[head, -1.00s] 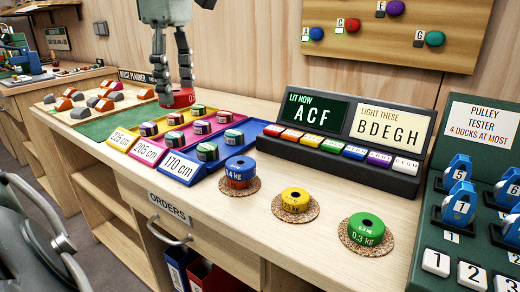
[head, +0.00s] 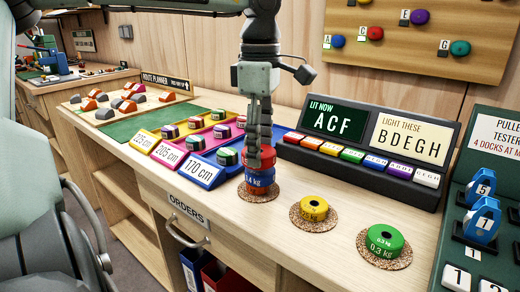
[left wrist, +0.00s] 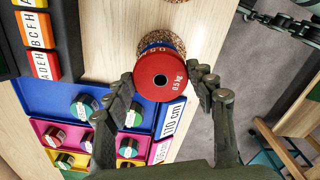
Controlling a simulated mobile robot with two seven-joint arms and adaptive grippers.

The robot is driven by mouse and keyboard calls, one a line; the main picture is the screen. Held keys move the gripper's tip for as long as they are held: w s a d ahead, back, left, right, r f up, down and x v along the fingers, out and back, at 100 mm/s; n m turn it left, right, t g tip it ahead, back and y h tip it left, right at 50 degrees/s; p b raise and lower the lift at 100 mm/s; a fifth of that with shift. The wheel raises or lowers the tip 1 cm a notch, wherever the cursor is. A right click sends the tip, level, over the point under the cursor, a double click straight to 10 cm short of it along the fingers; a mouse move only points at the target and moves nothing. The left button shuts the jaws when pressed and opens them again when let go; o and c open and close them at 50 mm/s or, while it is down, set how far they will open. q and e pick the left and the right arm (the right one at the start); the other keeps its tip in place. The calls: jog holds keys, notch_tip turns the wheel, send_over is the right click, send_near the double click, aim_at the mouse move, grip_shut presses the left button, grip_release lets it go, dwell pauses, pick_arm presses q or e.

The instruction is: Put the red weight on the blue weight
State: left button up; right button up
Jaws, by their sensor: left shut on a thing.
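The red weight (head: 266,157) is a flat round disc marked 0.5 kg. My left gripper (head: 262,155) is shut on it, pointing down. In the left wrist view the red weight (left wrist: 160,76) sits between my two fingers. In the left wrist view only a rim of the blue weight (left wrist: 158,46) shows past the red disc. The red weight looks to be on or just above the blue one; I cannot tell whether they touch.
A yellow weight (head: 314,207) and a green weight (head: 383,241) stand on cork mats to the right. The blue sloped tray (head: 205,172) with spools is close on the left. A dark light panel (head: 352,160) stands behind. Dark jointed parts, perhaps my right gripper, show at the wrist view's upper right.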

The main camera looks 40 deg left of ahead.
pick_arm(q)
jog(key=shift+f, duration=0.6)
jog(key=shift+f, duration=0.1)
jog(key=o, duration=1.6)
notch_tip(320, 180, up, 12)
jog(key=shift+r, duration=0.1)
